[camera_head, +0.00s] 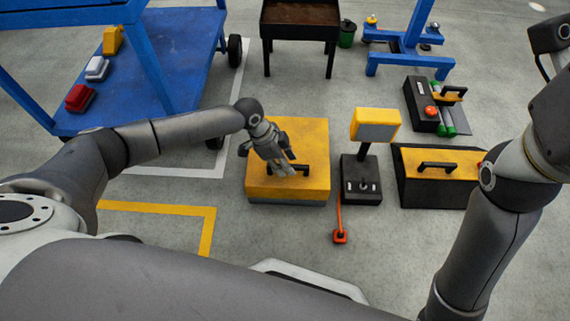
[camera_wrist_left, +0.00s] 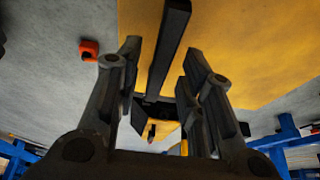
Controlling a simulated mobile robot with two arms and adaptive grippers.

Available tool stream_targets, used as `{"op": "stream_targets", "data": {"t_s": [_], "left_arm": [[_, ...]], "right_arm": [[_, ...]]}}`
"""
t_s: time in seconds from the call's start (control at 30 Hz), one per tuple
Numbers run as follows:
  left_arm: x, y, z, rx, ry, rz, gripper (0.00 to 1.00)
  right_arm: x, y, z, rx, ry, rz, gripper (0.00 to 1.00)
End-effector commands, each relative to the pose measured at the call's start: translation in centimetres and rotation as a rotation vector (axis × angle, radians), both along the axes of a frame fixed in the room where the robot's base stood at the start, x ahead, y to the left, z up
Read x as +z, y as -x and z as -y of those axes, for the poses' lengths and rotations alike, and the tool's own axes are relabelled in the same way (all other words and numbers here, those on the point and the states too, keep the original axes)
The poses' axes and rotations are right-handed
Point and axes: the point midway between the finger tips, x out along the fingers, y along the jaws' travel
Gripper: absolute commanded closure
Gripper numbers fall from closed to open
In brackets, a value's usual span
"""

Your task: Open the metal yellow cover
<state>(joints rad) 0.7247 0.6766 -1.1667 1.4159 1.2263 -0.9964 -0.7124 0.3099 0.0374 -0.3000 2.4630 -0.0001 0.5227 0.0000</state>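The yellow metal cover (camera_head: 310,138) lies flat and closed on a low box in the middle of the head view. Its black handle (camera_head: 304,168) stands near the front edge. My left gripper (camera_head: 283,170) is above the cover at the handle, hiding the handle's left part. In the left wrist view the yellow cover (camera_wrist_left: 250,40) fills the upper right, and the handle bar (camera_wrist_left: 168,48) runs between the two fingers of my left gripper (camera_wrist_left: 165,62). The fingers are apart, with gaps on both sides of the bar. My right arm is at the right edge; its gripper is outside the view.
A yellow-headed post (camera_head: 376,125) stands close right of the cover, with a red-orange piece (camera_head: 340,236) on the floor in front. A second yellow lid with handle (camera_head: 455,164) is farther right. A blue cart (camera_head: 180,50) stands at the upper left. Floor left of the cover is clear.

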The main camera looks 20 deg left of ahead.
Motion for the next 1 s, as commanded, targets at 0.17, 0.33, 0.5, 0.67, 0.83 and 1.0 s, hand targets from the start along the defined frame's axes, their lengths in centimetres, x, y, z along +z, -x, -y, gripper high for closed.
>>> {"op": "stream_targets", "data": {"t_s": [0.17,0.33,0.5,0.67,0.83,1.0], "left_arm": [[-0.10,-0.02,0.05,0.000,0.000,0.000,0.64],[-0.09,-0.01,0.04,0.000,0.000,0.000,0.71],[-0.10,0.00,0.02,0.000,-0.001,0.000,0.93],[-0.10,0.00,0.01,0.000,-0.001,0.000,1.00],[-0.09,-0.01,0.00,0.001,-0.001,-0.001,1.00],[0.39,-0.14,0.17,0.001,0.004,-0.015,1.00]], "right_arm": [[0.11,0.10,-0.01,0.000,0.000,0.004,0.60],[0.11,0.09,-0.01,0.000,0.000,0.004,0.60],[0.10,0.10,-0.02,0.000,0.001,0.004,0.60],[0.10,0.10,-0.02,0.000,0.001,0.004,0.60],[0.10,0.10,-0.02,0.000,0.001,0.004,0.60],[0.33,0.13,-0.01,0.001,-0.001,0.006,0.60]]}}
